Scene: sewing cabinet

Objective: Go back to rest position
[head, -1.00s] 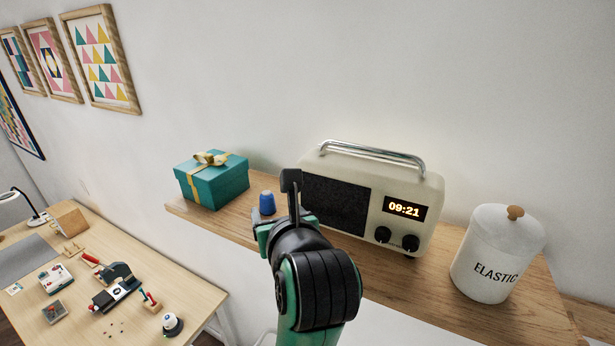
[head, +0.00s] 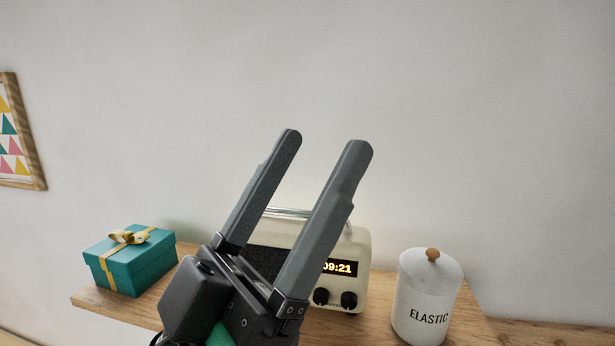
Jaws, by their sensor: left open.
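My left gripper (head: 322,142) is large in the middle of the head view, raised in front of the wall with its two dark grey fingers pointing up. The fingers are apart with nothing between them. The gripper hides part of the cream radio (head: 356,256) behind it, including much of its speaker and handle. My right gripper is not in view.
A wooden shelf (head: 128,309) runs along the wall. It bears a teal gift box (head: 136,265) with a yellow bow at the left, the radio, and a white ELASTIC jar (head: 428,293) at the right. A framed picture (head: 18,135) hangs at far left.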

